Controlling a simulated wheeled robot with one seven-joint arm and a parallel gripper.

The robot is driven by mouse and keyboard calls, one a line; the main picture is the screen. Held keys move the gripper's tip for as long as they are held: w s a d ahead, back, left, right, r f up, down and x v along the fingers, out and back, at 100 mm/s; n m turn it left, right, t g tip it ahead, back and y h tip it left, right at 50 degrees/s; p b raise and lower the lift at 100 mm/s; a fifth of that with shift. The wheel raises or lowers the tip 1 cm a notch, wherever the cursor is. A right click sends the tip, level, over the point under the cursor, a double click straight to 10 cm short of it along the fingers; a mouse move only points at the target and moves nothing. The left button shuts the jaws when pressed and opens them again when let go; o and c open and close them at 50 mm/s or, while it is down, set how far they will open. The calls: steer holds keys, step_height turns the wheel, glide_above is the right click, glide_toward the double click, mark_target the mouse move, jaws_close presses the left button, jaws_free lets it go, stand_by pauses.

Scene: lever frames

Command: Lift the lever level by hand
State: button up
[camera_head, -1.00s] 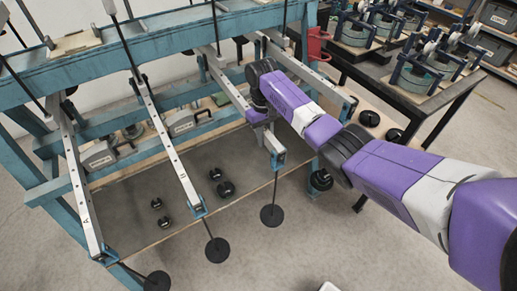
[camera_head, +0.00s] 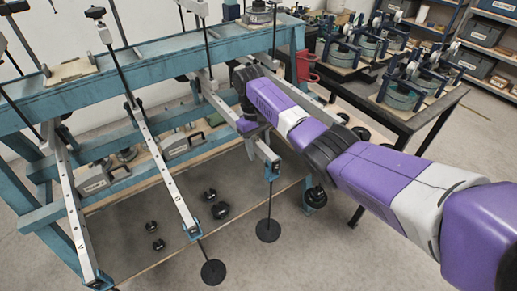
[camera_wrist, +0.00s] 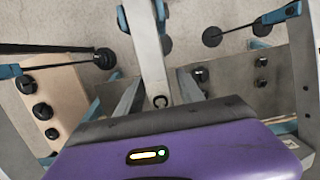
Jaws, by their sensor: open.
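Several pale metal levers hang from the blue frame (camera_head: 150,75) and slope down toward the front. The lever (camera_head: 209,95) at my gripper ends in a blue clip, with a black disc weight (camera_head: 268,231) hanging on a rod below. My gripper (camera_head: 246,126) is at this lever, partway along it. It is open, but its fingers are mostly hidden, and I cannot tell whether it touches the lever. In the wrist view the lever (camera_wrist: 146,45) runs away from my purple gripper body. Left of it in the head view are lever B (camera_head: 165,170) and lever A (camera_head: 70,205).
Loose black weights (camera_head: 221,210) lie on the grey lower board (camera_head: 180,225). A dark bench (camera_head: 425,122) with pulley devices stands at the right, and shelves (camera_head: 492,75) behind it. Lever B's disc weight (camera_head: 213,272) hangs in front. The floor at the right front is clear.

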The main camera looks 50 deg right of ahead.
steer(key=r, duration=0.2)
steer(key=w+r, duration=0.1)
steer(key=r, duration=0.4)
steer(key=shift+w+d+r, duration=0.2)
steer(key=shift+w+r, duration=0.05)
steer(key=shift+r, duration=0.1)
